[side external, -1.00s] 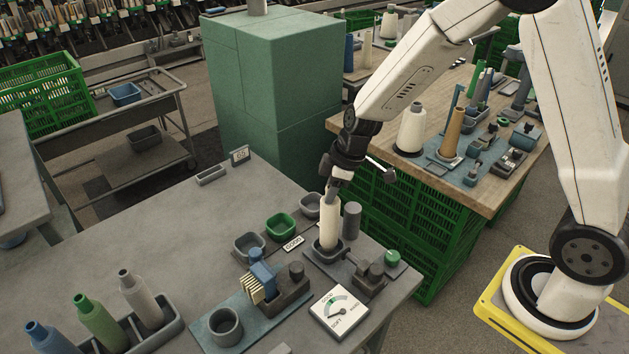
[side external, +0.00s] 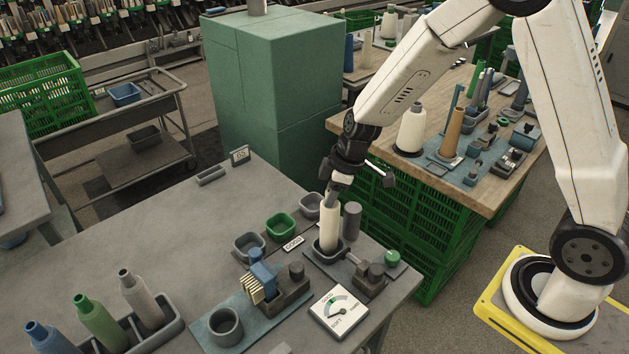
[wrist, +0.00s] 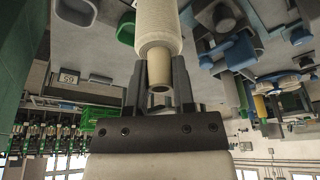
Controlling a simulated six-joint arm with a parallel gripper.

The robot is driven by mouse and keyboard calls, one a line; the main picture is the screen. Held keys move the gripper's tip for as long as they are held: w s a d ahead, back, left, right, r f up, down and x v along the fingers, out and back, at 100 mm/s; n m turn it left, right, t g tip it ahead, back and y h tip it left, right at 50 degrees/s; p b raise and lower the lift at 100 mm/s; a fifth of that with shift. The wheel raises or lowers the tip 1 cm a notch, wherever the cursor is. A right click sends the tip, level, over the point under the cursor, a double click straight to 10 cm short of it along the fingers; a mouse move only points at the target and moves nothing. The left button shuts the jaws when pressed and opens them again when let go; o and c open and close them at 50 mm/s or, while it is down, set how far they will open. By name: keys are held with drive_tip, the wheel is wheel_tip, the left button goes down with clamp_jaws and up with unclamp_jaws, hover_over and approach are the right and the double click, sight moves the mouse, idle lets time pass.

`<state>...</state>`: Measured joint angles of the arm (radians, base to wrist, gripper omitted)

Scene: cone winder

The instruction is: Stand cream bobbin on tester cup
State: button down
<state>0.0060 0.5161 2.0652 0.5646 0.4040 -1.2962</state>
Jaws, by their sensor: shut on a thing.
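The cream bobbin (side external: 330,220) stands upright with its lower end in the dark square tester cup (side external: 313,251). Its base is hidden by the cup's rim. My gripper (side external: 333,194) is above it, with the fingers shut around the narrow top of the bobbin. In the wrist view the bobbin (wrist: 158,28) runs away from between the two fingers of my gripper (wrist: 160,85). The cup cannot be made out clearly in the wrist view.
A dial gauge (side external: 338,314), a green button (side external: 392,256) and a blue clamp fixture (side external: 263,275) are nearby. Green (side external: 281,226) and grey trays lie left. A rack (side external: 160,331) holds several bobbins.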

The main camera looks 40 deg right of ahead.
drive_tip(key=shift+f, duration=0.3)
drive_tip(key=shift+c, duration=1.9)
unclamp_jaws()
drive_tip(key=shift+r, duration=0.1)
drive_tip(key=v, duration=0.7)
drive_tip(key=shift+r, duration=0.3)
drive_tip(key=shift+s+d, duration=0.15)
drive_tip(key=s+d+f+m+h, duration=0.1)
drive_tip(key=s+m+h, duration=0.1)
drive_tip(key=s+m, duration=0.7)
drive_tip(key=s, duration=0.3)
drive_tip(key=shift+s+d, duration=0.35)
drive_tip(key=shift+d, duration=0.05)
